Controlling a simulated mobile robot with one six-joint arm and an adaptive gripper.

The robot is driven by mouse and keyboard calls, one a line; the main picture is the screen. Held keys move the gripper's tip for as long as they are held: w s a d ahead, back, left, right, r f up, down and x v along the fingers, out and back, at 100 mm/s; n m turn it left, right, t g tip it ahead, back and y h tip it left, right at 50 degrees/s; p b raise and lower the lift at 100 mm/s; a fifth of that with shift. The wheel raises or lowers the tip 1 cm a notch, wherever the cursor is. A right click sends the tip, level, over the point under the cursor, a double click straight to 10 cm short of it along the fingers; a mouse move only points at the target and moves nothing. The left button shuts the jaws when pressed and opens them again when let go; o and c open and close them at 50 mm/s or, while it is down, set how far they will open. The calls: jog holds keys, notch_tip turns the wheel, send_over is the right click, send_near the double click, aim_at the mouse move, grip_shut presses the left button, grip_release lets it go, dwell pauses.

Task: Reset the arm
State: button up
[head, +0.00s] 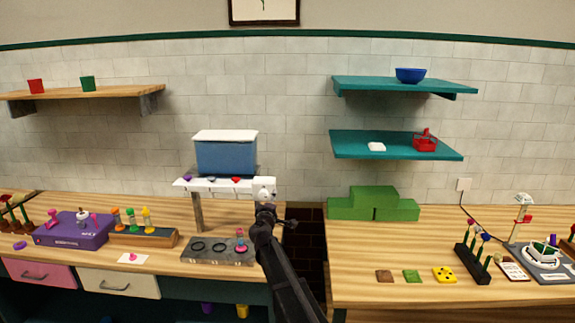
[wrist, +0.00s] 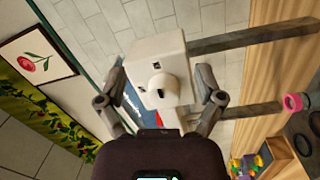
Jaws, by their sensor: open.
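My arm (head: 283,268) reaches up from the bottom middle in the head view. My gripper (head: 268,212) is at the right end of the white rack (head: 222,186). In the wrist view my gripper (wrist: 158,88) is open, with one finger on each side of a white block with a round knob (wrist: 160,88). The block is the rack's end and lies in front of the palm. I cannot tell whether the fingers touch it. Nothing is seen held.
A blue box with a white lid (head: 226,153) stands behind the rack. A grey tray with rings (head: 216,251) is below it. A dark gap (head: 311,240) separates the left counter (head: 180,212) from the right counter (head: 365,235). Green steps (head: 373,207) stand right of the gap.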

jog(key=s+d+f+m+g+h, duration=0.3)
jog(key=s+d+f+m+g, duration=0.4)
jog(key=d, duration=0.5)
jog(key=s+d+f+m+g+h, duration=0.2)
jog(key=s+d+f+m+g, duration=0.15)
jog(key=s+d, duration=0.65)
jog(key=s+d+f+m+g+y, duration=0.1)
jog(key=s+f+g+y, duration=0.2)
jog(key=s, duration=0.8)
jog(key=s+d+f+m+g+y, duration=0.1)
jog(key=s+f+g+y, duration=0.3)
jog(key=s, duration=0.8)
jog(key=shift+d+f+m+g, duration=0.35)
jog(key=shift+f+m, duration=0.3)
jog(key=shift+f, duration=0.25)
